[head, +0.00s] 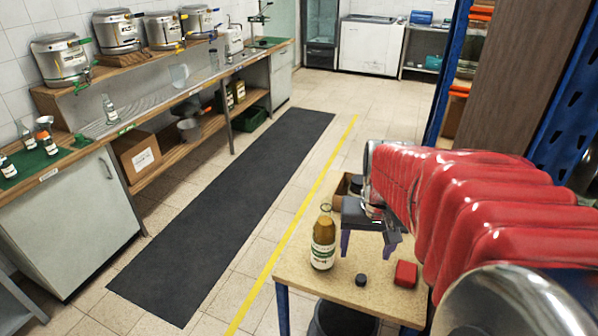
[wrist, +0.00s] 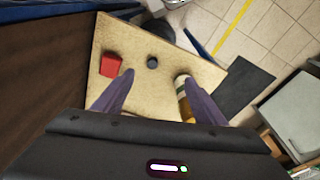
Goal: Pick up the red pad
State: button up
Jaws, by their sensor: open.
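The red pad (head: 405,273) is a small red block lying on the light wooden table, near its right side. In the wrist view the red pad (wrist: 111,65) lies up and left of the left fingertip. My gripper (head: 369,246) is open and empty above the table, behind and to the left of the pad in the head view. In the wrist view my gripper (wrist: 156,76) has its two purple fingers spread apart, with bare table between the tips. The pad is apart from both fingers.
A brown bottle (head: 323,240) with a white and green label stands on the table (head: 300,262), close to my gripper. A small dark cap (head: 361,280) lies left of the pad. A cardboard box (head: 342,190) is at the back. A dark bin (head: 343,318) stands below the front edge.

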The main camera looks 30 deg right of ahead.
jog(key=d+f+m+g+y, duration=0.1)
jog(key=d+f+m, duration=0.2)
jog(key=d, duration=1.3)
jog(key=shift+d+f+g, duration=0.3)
jog(key=shift+f, duration=0.15)
send_over(405, 269)
notch_tip(405, 269, down, 9)
jog(key=shift+r, duration=0.2)
